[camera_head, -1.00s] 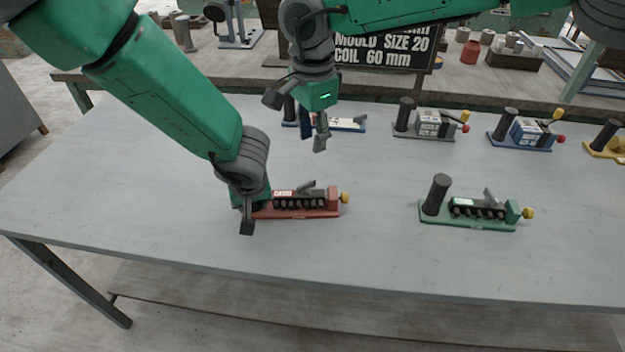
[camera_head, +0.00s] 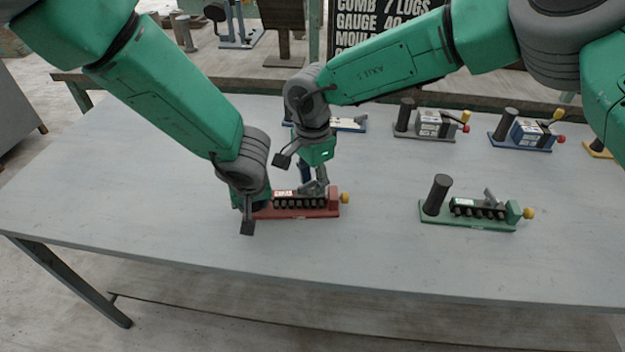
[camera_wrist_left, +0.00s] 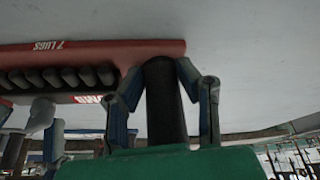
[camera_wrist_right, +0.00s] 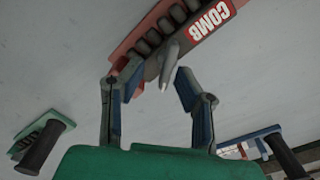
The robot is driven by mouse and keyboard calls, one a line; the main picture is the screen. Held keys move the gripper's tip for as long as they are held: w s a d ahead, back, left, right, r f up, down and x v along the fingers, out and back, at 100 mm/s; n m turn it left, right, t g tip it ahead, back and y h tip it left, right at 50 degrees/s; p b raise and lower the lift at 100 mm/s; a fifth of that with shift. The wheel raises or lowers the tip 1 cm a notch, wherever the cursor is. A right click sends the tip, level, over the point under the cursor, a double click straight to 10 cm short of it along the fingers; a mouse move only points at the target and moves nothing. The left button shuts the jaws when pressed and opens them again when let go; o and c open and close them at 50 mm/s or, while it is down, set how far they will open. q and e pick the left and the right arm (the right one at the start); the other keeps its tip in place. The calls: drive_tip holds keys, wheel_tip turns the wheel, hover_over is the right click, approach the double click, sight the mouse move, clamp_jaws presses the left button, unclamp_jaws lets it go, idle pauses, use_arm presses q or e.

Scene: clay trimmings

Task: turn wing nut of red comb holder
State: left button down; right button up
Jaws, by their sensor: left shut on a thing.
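The red comb holder (camera_head: 325,211) lies on the table with a black row of lugs and a yellow knob at its right end. My left gripper (camera_head: 249,208) is shut on its dark upright handle (camera_wrist_left: 165,105), at the holder's left end. The grey wing nut (camera_wrist_right: 169,62) stands on the holder's side. My right gripper (camera_wrist_right: 152,86) is open, pointing down at the holder, with the wing nut between and slightly beyond its fingertips; I see no contact. In the head view my right gripper (camera_head: 315,184) hides part of the nut.
A green comb holder (camera_head: 468,220) stands to the right. Grey (camera_head: 425,130) and blue (camera_head: 522,139) holders stand further back, and another blue-and-white one is partly hidden behind my right gripper. The front of the table (camera_head: 300,260) is clear.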

clamp_jaws()
use_arm(q)
drive_tip(key=shift+a, duration=0.1)
